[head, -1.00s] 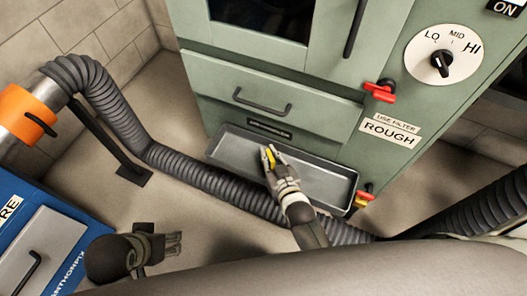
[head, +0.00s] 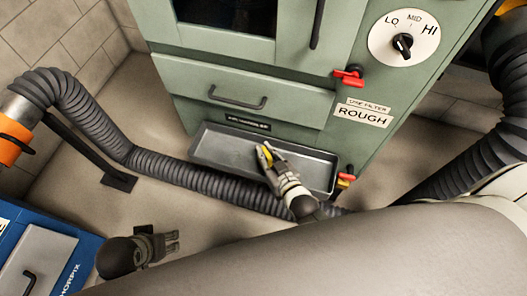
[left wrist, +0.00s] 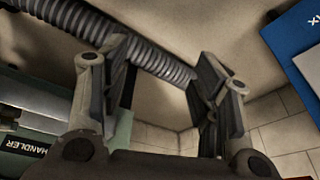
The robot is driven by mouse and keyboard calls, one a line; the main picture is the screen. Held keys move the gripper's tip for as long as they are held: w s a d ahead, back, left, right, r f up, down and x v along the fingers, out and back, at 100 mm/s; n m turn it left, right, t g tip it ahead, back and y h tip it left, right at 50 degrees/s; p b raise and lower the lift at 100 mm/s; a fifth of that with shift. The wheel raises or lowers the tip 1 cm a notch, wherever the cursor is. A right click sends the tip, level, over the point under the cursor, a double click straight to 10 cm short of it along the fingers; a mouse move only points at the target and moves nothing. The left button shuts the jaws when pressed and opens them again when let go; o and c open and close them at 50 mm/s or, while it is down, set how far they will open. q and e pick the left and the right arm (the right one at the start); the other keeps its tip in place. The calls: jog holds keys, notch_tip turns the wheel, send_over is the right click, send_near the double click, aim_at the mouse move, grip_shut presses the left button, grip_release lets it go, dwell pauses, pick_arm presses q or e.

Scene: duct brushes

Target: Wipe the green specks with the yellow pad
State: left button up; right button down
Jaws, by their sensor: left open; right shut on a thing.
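The yellow pad (head: 266,156) is held between the fingers of my right gripper (head: 267,158), over the grey tray (head: 215,151) at the foot of the green cabinet. Most of the pad is hidden by the fingers, and I cannot tell whether it touches the tray floor. I can make out no green specks in the tray at this size. My left gripper (head: 174,241) is open and empty above the floor at the lower left. Its two fingers stand apart in the left wrist view (left wrist: 160,85).
The green cabinet (head: 290,75) carries a drawer, a dial (head: 403,44) and a red valve handle (head: 349,77). A ribbed grey duct (head: 165,165) runs along the floor before the tray. A blue box (head: 75,270) stands at the lower left.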

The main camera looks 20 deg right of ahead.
aim_at(266, 152)
jog(key=shift+r, duration=0.1)
jog(key=shift+r+p, duration=0.85)
jog(key=shift+p, duration=0.25)
jog(key=shift+r+p, duration=0.65)
jog(key=shift+p, duration=0.05)
jog(key=shift+r+p, duration=0.7)
jog(key=shift+p, duration=0.05)
pick_arm(q)
jog(key=s+f, duration=0.3)
jog(key=f, duration=0.7)
jog(key=s+f+g+p, duration=0.1)
jog(key=s+f, duration=0.3)
jog(key=f, duration=0.7)
jog(key=shift+a+g+p, duration=0.3)
jog(key=shift+a, duration=0.1)
pick_arm(e)
jog(key=shift+r, duration=0.7)
pick_arm(q)
jog(key=shift+r, duration=0.1)
